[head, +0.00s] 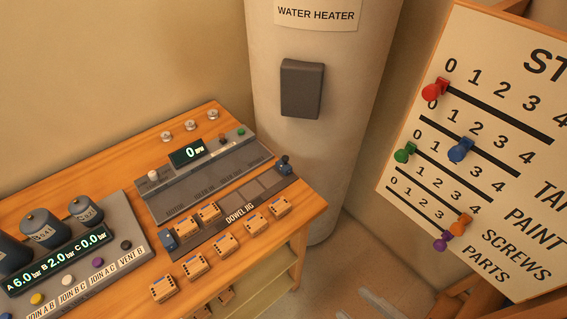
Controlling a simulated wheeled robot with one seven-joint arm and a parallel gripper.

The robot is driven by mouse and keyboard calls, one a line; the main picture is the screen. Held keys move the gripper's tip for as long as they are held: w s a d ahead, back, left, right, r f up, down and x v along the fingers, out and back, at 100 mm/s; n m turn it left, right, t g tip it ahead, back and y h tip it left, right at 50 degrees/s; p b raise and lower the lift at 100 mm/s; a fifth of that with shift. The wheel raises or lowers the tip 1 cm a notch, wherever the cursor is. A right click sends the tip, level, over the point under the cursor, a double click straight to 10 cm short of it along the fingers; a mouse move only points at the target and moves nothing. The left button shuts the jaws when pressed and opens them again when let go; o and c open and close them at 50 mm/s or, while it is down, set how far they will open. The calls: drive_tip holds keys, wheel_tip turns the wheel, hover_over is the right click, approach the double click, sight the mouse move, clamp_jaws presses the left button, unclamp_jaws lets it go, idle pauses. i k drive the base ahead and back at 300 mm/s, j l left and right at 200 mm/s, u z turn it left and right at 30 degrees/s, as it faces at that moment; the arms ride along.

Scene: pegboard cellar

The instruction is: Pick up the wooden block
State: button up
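Several small wooden blocks with dark markings are on the wooden bench (311,202). Two blocks, one at the left (186,224) and one beside it (209,212), sit in the grey dowel jig (225,219). The others form a slanting row along the bench's front edge: a nearest block (163,289), then further ones (195,266) (227,243) (256,223), up to the far right block (279,206). Which one the task means cannot be told. My gripper is not in this view.
A grey console with a readout (188,152) stands behind the jig. A tank panel (75,250) fills the bench's left side. The water heater (320,150) rises behind the bench's right end. A pegged score board (480,150) stands at right. Floor shows between them.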

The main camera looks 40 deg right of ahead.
sight(196, 266)
drive_tip(key=i+j, duration=0.1)
drive_tip(key=j, duration=0.55)
drive_tip(key=i+j, duration=0.1)
drive_tip(key=j, duration=0.5)
drive_tip(key=i+j+z, duration=0.1)
drive_tip(key=j, duration=0.55)
drive_tip(key=i+j, duration=0.1)
drive_tip(key=j, duration=1.15)
drive_tip(key=i+z, duration=0.05)
drive_tip(key=i, duration=0.05)
